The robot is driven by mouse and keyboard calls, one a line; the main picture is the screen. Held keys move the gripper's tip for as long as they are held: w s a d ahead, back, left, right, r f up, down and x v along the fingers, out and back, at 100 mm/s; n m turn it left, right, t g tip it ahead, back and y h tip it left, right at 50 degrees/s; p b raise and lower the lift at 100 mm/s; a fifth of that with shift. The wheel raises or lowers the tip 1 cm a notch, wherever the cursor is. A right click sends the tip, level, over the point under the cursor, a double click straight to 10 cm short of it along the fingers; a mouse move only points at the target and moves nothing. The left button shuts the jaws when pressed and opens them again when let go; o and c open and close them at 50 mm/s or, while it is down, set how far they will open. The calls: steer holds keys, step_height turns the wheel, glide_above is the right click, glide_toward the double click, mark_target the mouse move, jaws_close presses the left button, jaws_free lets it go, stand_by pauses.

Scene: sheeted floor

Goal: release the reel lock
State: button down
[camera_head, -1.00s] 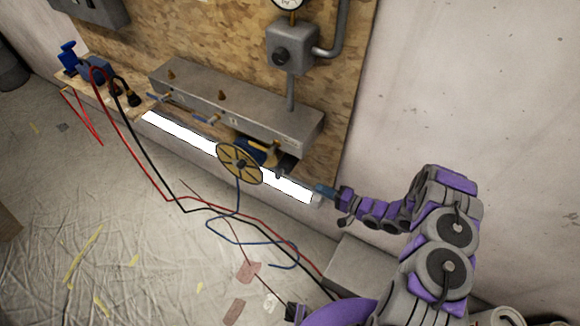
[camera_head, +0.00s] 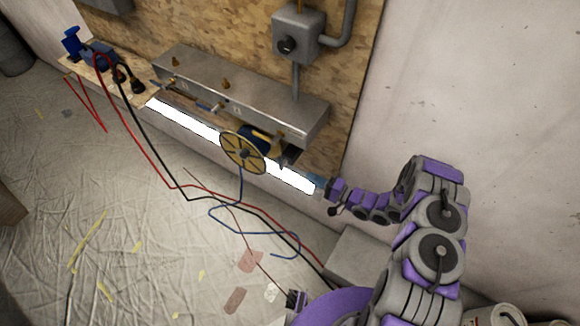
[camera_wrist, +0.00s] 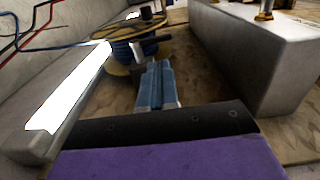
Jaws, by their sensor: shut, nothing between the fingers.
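The reel (camera_head: 243,152) is a yellow spoked disc with blue cable wound behind it, mounted at the right end of the wall bench. In the wrist view the reel (camera_wrist: 128,50) shows just beyond my fingertips. A small dark lever-like part with a pale block (camera_wrist: 150,45) stands at the reel's near side; I take it for the lock, but its state is unclear. My gripper (camera_wrist: 156,72) has blue fingers, shut and empty, pointing at this part. I cannot tell whether they touch it. In the head view my gripper (camera_head: 318,182) is to the right of the reel.
A long grey metal box (camera_head: 240,92) runs along the wall above a bright white light strip (camera_head: 185,122). A grey switch box (camera_head: 298,35) is on the plywood. Red, black and blue cables (camera_head: 250,212) hang and lie across the floor. A grey block (camera_head: 355,255) sits below my arm.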

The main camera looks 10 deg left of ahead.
mark_target(282, 162)
steer(key=b+x, duration=0.2)
steer(key=x, duration=0.8)
steer(key=shift+w, duration=0.1)
